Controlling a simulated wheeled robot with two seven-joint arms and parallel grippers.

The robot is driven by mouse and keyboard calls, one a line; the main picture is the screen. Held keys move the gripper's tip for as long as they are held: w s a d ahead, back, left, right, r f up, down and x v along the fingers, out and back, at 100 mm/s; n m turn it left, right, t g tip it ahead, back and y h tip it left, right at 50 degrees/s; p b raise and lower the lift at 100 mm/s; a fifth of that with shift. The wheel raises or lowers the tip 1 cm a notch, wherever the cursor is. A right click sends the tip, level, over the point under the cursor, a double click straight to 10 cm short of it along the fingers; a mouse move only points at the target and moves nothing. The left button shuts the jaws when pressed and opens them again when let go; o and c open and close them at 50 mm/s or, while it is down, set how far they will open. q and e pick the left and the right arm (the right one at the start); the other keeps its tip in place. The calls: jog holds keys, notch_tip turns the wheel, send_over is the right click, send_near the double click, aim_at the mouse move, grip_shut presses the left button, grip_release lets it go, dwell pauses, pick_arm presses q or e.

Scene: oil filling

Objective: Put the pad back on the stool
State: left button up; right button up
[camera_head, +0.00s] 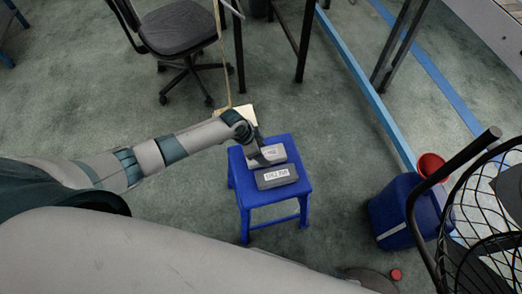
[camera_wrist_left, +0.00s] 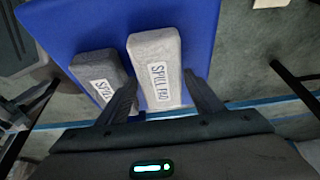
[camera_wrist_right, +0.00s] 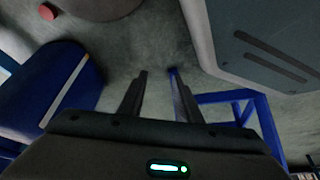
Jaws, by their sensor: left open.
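A blue stool (camera_head: 257,198) stands on the floor in the middle of the head view. Two pads lie side by side on it, both labelled "SPILL PAD". The lighter grey pad (camera_head: 268,156) is at the back, the darker grey pad (camera_head: 277,178) at the front. My left gripper (camera_head: 258,155) is open over the lighter pad. In the left wrist view, its fingers (camera_wrist_left: 160,80) are on either side of the lighter pad (camera_wrist_left: 154,50), and the darker pad (camera_wrist_left: 96,75) lies to the left. My right gripper (camera_wrist_right: 158,72) is open and empty, pointing at the floor.
A blue canister (camera_head: 395,215) with a red funnel (camera_head: 432,167) stands right of the stool. A black wire basket (camera_head: 480,215) is at the far right. An office chair (camera_head: 180,30) stands behind.

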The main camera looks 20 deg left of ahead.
pick_arm(q)
jog(key=shift+r, duration=0.1)
jog(key=shift+s+a+r, duration=0.1)
jog(key=shift+a+r, duration=0.15)
jog(key=shift+r, duration=0.25)
jog(key=v, duration=1)
jog(key=shift+r+p, duration=0.35)
jog(key=shift+r, duration=0.05)
pick_arm(e)
jog(key=shift+w+a+r, duration=0.1)
jog(key=shift+a+r, duration=0.05)
jog(key=shift+a, duration=0.25)
pick_arm(q)
jog(key=shift+s+a, duration=0.1)
